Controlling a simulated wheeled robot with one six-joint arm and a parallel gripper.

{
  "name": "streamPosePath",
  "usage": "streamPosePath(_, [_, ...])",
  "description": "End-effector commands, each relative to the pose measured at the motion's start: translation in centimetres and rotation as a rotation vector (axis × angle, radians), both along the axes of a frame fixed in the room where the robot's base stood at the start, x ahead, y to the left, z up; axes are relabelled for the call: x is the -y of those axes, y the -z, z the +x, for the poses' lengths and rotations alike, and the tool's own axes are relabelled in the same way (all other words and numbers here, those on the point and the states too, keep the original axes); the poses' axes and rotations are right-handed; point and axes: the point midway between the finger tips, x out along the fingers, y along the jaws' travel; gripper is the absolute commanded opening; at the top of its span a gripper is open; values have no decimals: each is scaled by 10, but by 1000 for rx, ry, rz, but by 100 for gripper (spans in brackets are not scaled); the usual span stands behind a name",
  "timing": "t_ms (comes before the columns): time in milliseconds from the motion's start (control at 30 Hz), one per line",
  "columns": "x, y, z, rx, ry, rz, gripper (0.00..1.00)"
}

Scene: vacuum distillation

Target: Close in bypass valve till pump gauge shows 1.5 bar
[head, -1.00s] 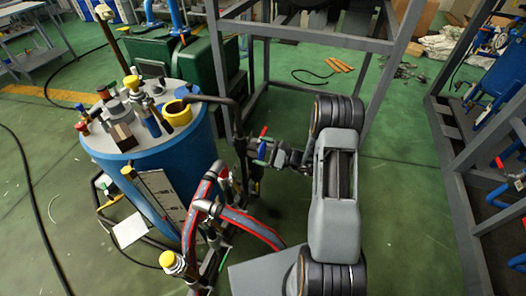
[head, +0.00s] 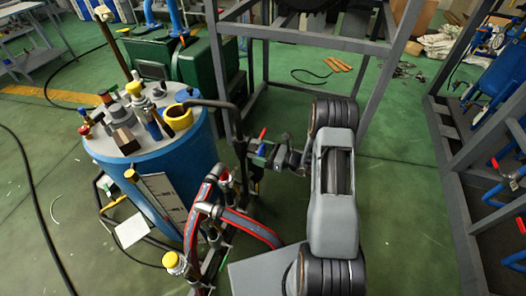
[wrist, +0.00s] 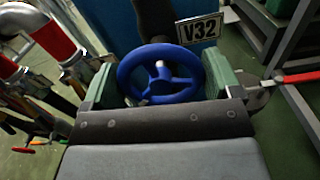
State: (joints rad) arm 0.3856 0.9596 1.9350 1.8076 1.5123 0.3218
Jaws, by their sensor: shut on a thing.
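A blue three-spoke handwheel (wrist: 158,74) sits between my gripper's green jaws in the wrist view. A tag reading V32 (wrist: 199,29) stands just behind it. My gripper (wrist: 160,84) is shut on the wheel's rim from both sides. In the head view my gripper (head: 260,154) is at the pipework right of the blue tank, and only a little of the blue wheel shows there. I cannot make out a pump gauge or its reading in either view.
A blue tank (head: 165,170) with fittings on top stands left of my arm. Red-banded pipes (head: 243,220) run close in front. A red lever (wrist: 300,77) lies just right of the jaws.

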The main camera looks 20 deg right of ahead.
Motion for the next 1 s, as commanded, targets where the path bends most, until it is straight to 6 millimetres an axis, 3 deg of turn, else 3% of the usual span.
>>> streamPosePath(500, [-2, 2, -1, -315, -9, 224, 60])
streamPosePath(1000, [-2, 3, -1, -410, -10, 292, 60])
